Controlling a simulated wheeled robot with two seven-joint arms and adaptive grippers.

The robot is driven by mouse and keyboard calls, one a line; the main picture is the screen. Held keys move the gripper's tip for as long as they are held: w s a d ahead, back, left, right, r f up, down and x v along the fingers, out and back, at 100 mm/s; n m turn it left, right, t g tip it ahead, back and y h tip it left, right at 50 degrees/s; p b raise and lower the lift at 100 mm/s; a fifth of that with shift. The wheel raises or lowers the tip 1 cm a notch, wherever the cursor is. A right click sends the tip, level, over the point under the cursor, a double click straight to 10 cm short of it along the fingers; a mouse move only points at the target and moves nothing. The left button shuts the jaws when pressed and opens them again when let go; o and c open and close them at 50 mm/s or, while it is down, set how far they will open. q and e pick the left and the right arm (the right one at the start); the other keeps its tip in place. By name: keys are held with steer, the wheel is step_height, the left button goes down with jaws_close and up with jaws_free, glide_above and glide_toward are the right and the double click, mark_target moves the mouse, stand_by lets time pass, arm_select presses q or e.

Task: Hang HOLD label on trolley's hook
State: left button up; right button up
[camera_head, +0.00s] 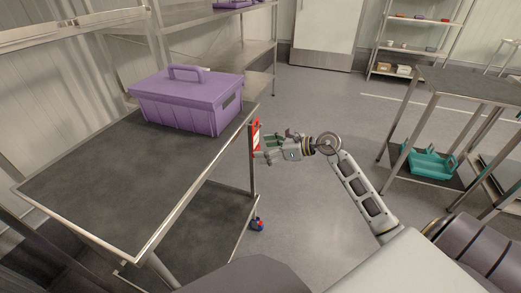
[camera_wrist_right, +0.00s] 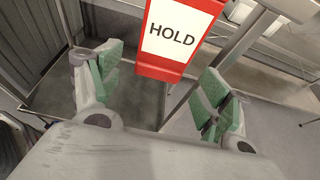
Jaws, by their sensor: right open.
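The HOLD label (camera_wrist_right: 172,42) is a red card with a white panel reading HOLD. In the head view the label (camera_head: 256,134) stands upright at the right end of the trolley (camera_head: 70,185), beside its corner post. My right gripper (camera_head: 270,147) is open right in front of the label. In the right wrist view its green-padded fingers (camera_wrist_right: 158,85) are spread on either side of the label's lower part, apart from it. The hook is hidden or too small to make out, so I cannot tell whether the label hangs on it. My left gripper is not in view.
A purple lidded box (camera_head: 187,100) stands on the trolley's top. A second trolley (camera_head: 470,85) on the right carries a teal basket (camera_head: 428,162) below. Shelving stands at the back left and back right.

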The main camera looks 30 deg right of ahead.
steer(key=v, duration=0.9)
